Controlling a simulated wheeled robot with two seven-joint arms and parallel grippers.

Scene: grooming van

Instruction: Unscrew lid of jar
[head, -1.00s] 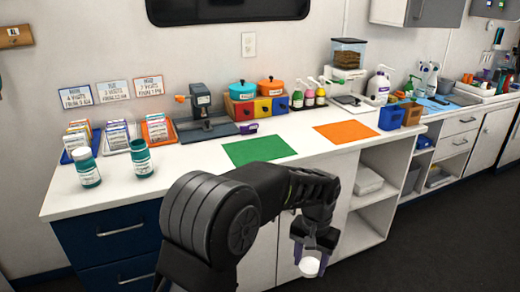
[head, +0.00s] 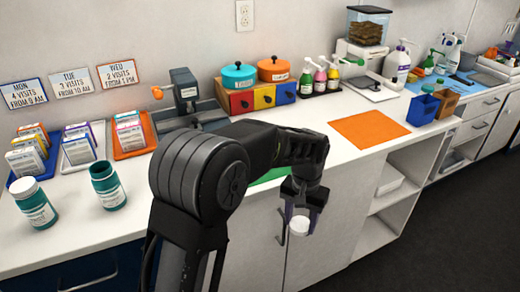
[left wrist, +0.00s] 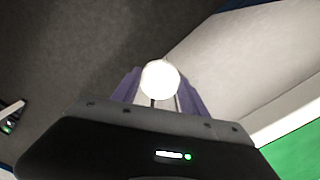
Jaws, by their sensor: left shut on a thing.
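Two teal jars with white labels stand upright at the left end of the counter. One jar (head: 36,204) has a white lid on. The other jar (head: 107,186) has no lid, and its dark open mouth shows. My left gripper (head: 301,212) is shut on a white round lid (head: 299,226), held in front of the counter's front edge. In the left wrist view the lid (left wrist: 160,80) sits between the purple fingers (left wrist: 158,92). My right gripper is out of view.
An orange mat (head: 369,130) lies on the counter, and a green mat (head: 272,174) is partly hidden by my arm. Trays of small boxes (head: 78,152) stand behind the jars. Open shelves (head: 392,190) are below the counter on the right.

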